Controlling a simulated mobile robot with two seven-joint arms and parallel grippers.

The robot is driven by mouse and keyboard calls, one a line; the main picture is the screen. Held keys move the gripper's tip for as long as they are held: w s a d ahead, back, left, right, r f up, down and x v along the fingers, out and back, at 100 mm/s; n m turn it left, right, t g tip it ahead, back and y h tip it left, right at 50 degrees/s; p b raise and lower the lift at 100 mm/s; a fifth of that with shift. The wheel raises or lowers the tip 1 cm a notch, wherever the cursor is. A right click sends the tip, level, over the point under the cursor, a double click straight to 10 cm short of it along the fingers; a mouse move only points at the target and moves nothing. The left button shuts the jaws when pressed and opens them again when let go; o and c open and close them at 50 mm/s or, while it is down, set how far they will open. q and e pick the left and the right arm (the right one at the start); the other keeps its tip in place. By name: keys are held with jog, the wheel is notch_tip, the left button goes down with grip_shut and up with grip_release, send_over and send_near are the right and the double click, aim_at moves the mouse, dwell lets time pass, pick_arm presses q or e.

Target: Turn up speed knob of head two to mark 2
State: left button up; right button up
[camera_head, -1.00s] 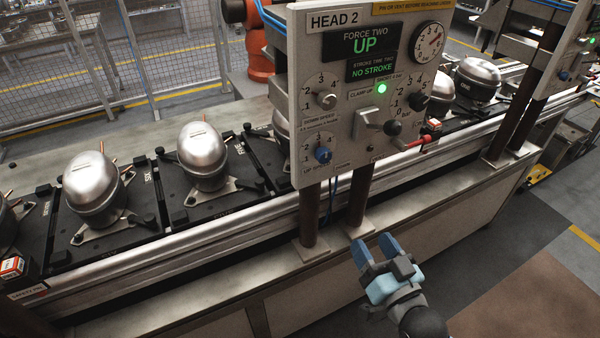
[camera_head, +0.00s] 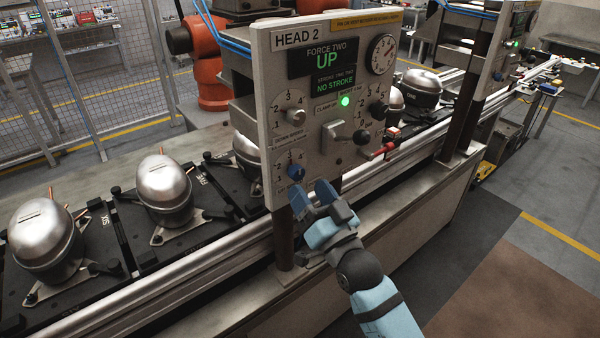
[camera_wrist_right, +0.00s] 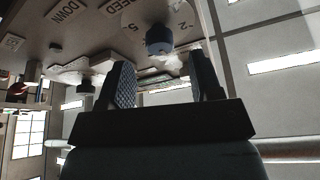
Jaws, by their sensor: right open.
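The Head 2 panel (camera_head: 318,140) stands upright over the line, with the display reading "UP" and "NO STROKE". Its blue up speed knob (camera_head: 296,172) sits at the lower left of the panel, in front of a small numbered scale. My right gripper (camera_head: 312,193) is open and empty, just below and right of the blue knob, its fingers pointing up toward the panel. In the right wrist view the blue knob (camera_wrist_right: 159,40) shows beyond the gap between the open fingers (camera_wrist_right: 160,78), apart from them. The exact mark it points to is too small to tell. My left gripper is out of view.
A grey down speed knob (camera_head: 297,115) is above the blue one. A black pressure knob (camera_head: 378,110), a lever (camera_head: 360,136) and a red-handled part (camera_head: 382,150) are to the right. Compressors (camera_head: 163,190) stand on black pallets at left. A post (camera_head: 285,240) supports the panel.

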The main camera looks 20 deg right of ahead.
aim_at(300, 175)
jog(key=shift+x, duration=2.15)
jog(key=shift+c, duration=0.4)
jog(key=c, duration=0.9)
jog(key=shift+o, duration=0.2)
